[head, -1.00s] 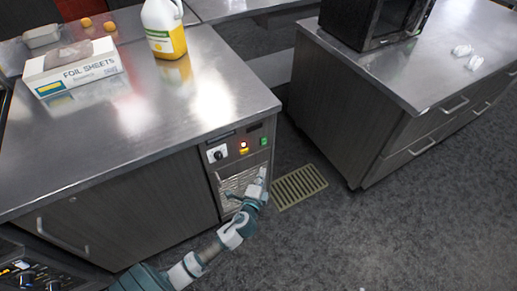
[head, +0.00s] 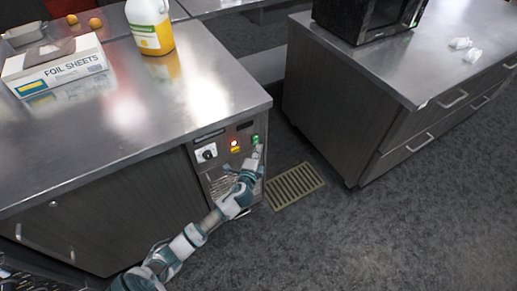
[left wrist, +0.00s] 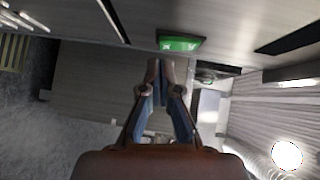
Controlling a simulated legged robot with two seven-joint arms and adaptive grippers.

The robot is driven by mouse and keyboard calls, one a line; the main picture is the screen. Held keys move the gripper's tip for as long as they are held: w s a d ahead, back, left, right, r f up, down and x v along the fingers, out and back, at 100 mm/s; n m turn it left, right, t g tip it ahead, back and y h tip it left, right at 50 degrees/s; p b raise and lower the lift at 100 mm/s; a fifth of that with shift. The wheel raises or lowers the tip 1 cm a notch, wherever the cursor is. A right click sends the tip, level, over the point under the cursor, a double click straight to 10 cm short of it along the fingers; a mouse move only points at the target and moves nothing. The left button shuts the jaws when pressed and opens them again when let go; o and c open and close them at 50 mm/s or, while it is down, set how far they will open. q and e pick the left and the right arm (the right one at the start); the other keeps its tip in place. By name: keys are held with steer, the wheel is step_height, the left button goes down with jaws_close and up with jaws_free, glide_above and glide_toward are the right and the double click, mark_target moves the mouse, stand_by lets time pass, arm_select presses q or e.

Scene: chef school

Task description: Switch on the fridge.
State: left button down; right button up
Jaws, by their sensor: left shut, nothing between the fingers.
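The fridge unit's control panel (head: 225,147) is set in the end of the steel-topped counter. It has a white dial (head: 206,153), a small glowing red light (head: 235,143), an orange part below the light, and a green switch (head: 255,139) at the right. My left gripper (head: 259,149) is shut and empty, with its tips just below the green switch. In the left wrist view the fingertips (left wrist: 160,67) are together, close to the green switch (left wrist: 181,43). I cannot tell whether they touch it. My right gripper is not in view.
The steel counter (head: 130,125) holds a foil sheets box (head: 56,67) and a yellow-filled jug (head: 150,28). A second counter (head: 400,75) with a microwave (head: 368,15) stands to the right. A floor grate (head: 294,186) lies between them, with open floor in front.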

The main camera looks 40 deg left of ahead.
arm_select(q)
steer(key=shift+w+a, duration=0.3)
steer(key=shift+a, duration=0.4)
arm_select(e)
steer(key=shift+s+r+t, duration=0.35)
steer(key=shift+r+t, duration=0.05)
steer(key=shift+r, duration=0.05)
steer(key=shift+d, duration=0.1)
arm_select(q)
steer(key=shift+a, duration=0.1)
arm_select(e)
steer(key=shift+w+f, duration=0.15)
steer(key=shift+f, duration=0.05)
arm_select(q)
steer(key=shift+f, duration=0.15)
